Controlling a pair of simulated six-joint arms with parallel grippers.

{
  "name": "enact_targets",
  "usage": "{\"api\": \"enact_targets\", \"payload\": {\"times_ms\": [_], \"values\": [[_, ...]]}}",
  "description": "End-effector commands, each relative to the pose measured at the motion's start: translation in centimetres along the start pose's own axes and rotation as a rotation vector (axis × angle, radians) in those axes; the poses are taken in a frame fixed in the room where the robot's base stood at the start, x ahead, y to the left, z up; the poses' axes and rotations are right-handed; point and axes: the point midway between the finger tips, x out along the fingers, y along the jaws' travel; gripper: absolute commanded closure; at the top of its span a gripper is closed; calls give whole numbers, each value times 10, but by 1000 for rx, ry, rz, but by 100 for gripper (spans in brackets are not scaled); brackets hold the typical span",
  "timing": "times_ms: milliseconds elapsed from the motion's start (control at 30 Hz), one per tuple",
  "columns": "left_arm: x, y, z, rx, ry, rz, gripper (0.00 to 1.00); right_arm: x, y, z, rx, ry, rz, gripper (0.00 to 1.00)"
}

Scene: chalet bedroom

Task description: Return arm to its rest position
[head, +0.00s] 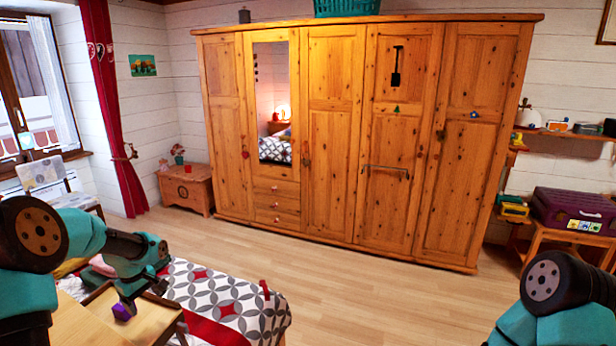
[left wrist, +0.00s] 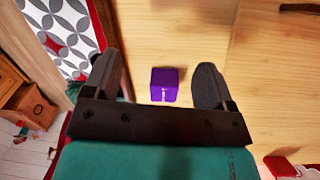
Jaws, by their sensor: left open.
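My left gripper (head: 146,290) hangs over a small wooden tray-like surface (head: 98,301) at the lower left in the head view. In the left wrist view its two dark fingers (left wrist: 157,76) stand wide apart. A purple block (head: 124,311) rests on the wooden surface below. It shows between the fingers in the left wrist view (left wrist: 164,84), with clear gaps on both sides. My right arm is at the lower right of the head view, and its gripper is out of the picture.
A bed with a grey, white and red patterned cover (head: 216,290) lies beside the wooden surface. A large wooden wardrobe (head: 335,140) stands at the back. A red object (left wrist: 282,167) shows at the left wrist view's lower right. The floor (head: 400,295) between is clear.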

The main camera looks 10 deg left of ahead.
Motion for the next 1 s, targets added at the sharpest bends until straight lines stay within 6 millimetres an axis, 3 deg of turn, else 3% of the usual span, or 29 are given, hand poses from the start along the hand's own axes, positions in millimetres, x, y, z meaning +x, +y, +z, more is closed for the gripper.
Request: {"api": "enact_targets", "payload": {"times_ms": [33,100,367,500,700,833,1000], "values": [[16,1,27,48,-39,12,22,0,0,0,0,0,0,45],[40,3,62,119,-86,38,22,0,0,0,0,0,0,45],[136,2,186,438,-193,138,22,0,0,0,0,0,0,45],[184,-13,253,631,-219,190,22,0,0,0,0,0,0,45],[229,-54,337,895,-221,244,22,0,0,0,0,0,0,45],[241,-80,369,1020,-206,261,22,0,0,0,0,0,0,45],[245,-93,382,1086,-191,269,22,0,0,0,0,0,0,45]]}}
